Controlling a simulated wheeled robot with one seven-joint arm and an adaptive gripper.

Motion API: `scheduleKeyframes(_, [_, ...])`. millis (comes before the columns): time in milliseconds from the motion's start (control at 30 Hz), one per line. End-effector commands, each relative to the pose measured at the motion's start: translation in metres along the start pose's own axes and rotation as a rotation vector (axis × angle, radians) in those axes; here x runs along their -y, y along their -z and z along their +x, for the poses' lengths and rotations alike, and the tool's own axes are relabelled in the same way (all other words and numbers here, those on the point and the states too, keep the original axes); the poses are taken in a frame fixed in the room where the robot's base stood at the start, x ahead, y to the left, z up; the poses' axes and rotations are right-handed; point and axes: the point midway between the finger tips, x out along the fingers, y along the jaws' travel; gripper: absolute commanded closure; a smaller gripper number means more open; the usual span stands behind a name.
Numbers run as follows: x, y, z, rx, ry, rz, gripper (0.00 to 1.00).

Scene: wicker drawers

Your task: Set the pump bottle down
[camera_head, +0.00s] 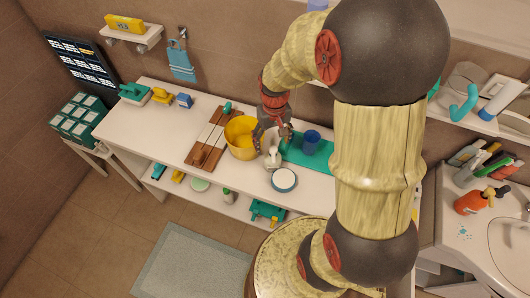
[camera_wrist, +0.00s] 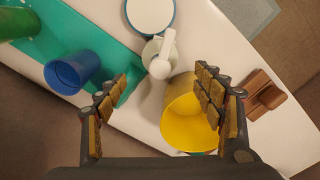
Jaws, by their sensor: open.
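The white pump bottle (camera_wrist: 158,60) stands on the white counter between a yellow bowl and a green mat. In the head view the bottle (camera_head: 272,158) shows just below my gripper (camera_head: 272,137). In the wrist view my gripper (camera_wrist: 165,112) is open, its two fingers spread wide with nothing between the pads. The bottle's pump head lies beyond the fingertips and no finger touches it there. The bottle looks upright.
The yellow bowl (camera_head: 241,146) stands close on the left of the bottle. A blue cup (camera_head: 311,141) stands on the green mat (camera_head: 294,155) to the right. A round white-and-blue dish (camera_head: 284,180) sits in front. The counter's left part (camera_head: 150,122) has free room.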

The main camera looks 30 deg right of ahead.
Motion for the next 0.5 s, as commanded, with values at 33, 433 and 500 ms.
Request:
scheduleKeyframes(33, [0.0,0.0,0.005,-0.001,0.0,-0.003,0.32])
scheduleKeyframes(433, [0.001,-0.006,0.05,0.0,0.0,-0.006,0.32])
scheduleKeyframes(500, [0.001,-0.008,0.061,0.001,0.0,-0.006,0.32])
